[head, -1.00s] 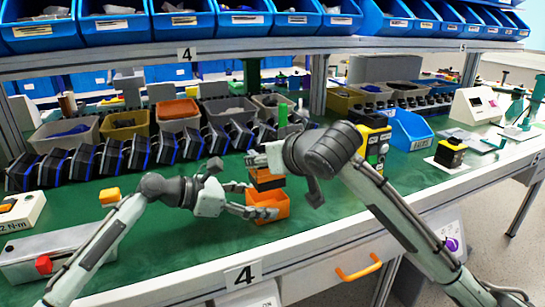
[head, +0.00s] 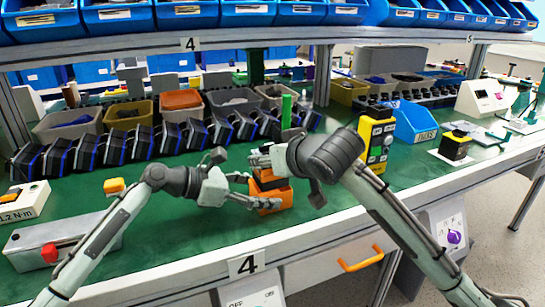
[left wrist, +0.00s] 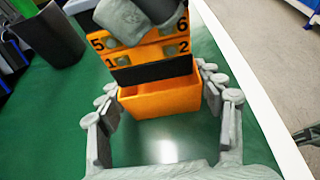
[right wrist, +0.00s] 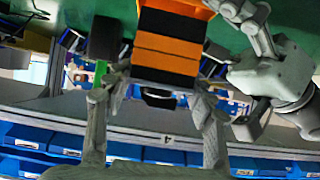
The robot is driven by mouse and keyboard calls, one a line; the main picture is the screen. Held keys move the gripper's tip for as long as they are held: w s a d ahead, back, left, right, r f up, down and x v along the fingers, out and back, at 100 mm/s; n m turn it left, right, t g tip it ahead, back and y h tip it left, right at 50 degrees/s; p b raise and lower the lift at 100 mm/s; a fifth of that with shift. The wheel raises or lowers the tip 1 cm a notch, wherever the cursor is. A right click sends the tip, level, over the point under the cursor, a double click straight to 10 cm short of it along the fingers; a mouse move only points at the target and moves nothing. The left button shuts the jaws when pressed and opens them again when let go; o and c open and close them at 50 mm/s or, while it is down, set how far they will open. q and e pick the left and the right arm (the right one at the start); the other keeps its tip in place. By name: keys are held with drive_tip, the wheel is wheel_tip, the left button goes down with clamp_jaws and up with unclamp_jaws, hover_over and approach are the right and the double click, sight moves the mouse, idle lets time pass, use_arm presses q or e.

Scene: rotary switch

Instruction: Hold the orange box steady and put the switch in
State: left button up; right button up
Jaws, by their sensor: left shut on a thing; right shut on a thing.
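The open orange box (head: 268,206) stands on the green bench near its front edge; it also shows in the left wrist view (left wrist: 160,104). My left gripper (head: 258,191) is shut on it, with fingers on two opposite sides. The switch (head: 268,182) is a block of orange and black layers; in the left wrist view (left wrist: 150,58) it bears numbers. My right gripper (head: 272,160) is shut on it from above, and its striped side shows in the right wrist view (right wrist: 168,45). The switch is over the box opening, its lower black layer at the rim; I cannot tell how deep it sits.
A row of black holders (head: 115,147) stands behind, with grey and yellow bins behind them. A yellow device (head: 376,140) and a blue bin (head: 415,128) stand to the right. A grey case with a red knob (head: 48,250) lies front left.

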sight(276, 180)
idle(0.3)
drive_tip(key=shift+f, duration=2.7)
drive_tip(key=o, duration=1.4)
drive_tip(key=shift+f, duration=0.1)
drive_tip(key=shift+s, duration=0.1)
drive_tip(key=v, duration=1.2)
use_arm(q)
drive_tip(key=o, duration=1.2)
drive_tip(key=shift+o, duration=0.2)
